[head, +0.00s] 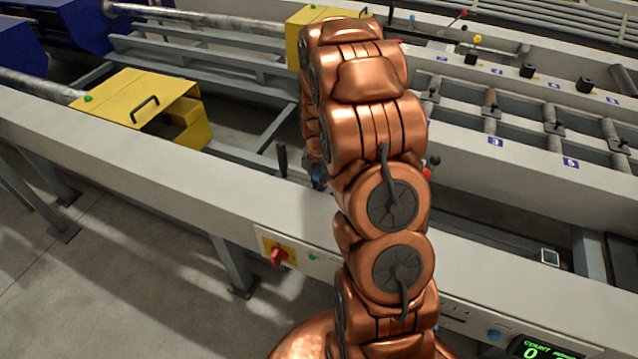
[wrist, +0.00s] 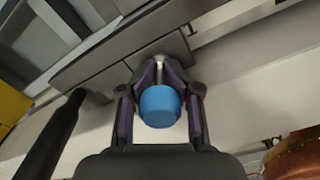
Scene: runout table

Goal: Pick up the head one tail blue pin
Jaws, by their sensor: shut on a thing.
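The blue pin (wrist: 159,106) shows in the wrist view as a round blue head, end-on to the camera. My gripper (wrist: 160,74) has its two dark fingers closed around it, one on each side. The lower part of the pin is mostly hidden by its head and the fingers. In the head view my copper arm covers most of the gripper. A small blue spot (head: 317,181) shows there beside the arm, above the table's front rail; I cannot tell for sure that it is the pin.
A black lever (head: 283,160) stands on the front rail left of my arm; a dark bar (wrist: 52,135) is close at left in the wrist view. Yellow guards (head: 135,95) stand farther left. Red and black knobs (head: 427,174) are right of the arm. A red switch (head: 278,257) sits below.

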